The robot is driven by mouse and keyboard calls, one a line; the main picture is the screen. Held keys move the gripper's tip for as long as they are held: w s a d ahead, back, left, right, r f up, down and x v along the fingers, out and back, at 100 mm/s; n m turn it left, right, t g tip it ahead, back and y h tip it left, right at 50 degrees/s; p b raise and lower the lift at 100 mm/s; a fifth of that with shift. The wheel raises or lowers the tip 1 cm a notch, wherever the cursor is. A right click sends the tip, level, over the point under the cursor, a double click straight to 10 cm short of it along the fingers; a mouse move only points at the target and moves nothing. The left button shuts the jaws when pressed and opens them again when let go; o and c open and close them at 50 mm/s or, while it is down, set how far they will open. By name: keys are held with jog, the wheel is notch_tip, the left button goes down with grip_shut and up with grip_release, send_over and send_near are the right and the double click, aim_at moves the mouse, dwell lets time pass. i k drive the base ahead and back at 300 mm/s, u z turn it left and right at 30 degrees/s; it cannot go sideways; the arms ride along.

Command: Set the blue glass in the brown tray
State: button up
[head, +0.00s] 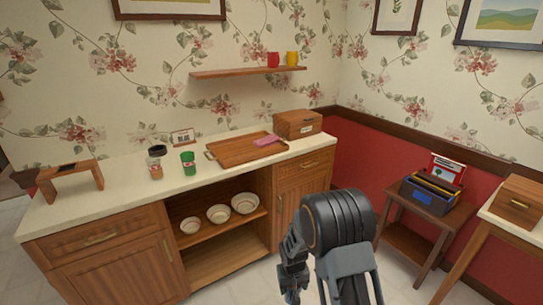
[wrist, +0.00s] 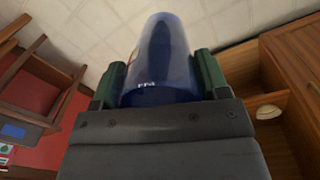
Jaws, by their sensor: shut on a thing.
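The blue glass (wrist: 160,60) fills the middle of the wrist view, between the green-sided fingers of my gripper (wrist: 160,82), which is shut on it. In the head view my gripper (head: 291,297) is low at the bottom edge, in front of the cabinet, and the glass is mostly hidden there. The brown tray (head: 225,153) lies on the white counter, with a pink cloth (head: 268,140) at its right end. My gripper and the glass are well apart from the tray, below counter height.
Bowls (head: 218,213) sit on the open shelf below. A side table (head: 405,222) holds a file box (head: 432,195) at right.

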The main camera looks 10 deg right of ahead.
aim_at(239, 147)
jog(key=z, duration=0.55)
jog(key=i, duration=1.15)
jog(key=u, duration=0.4)
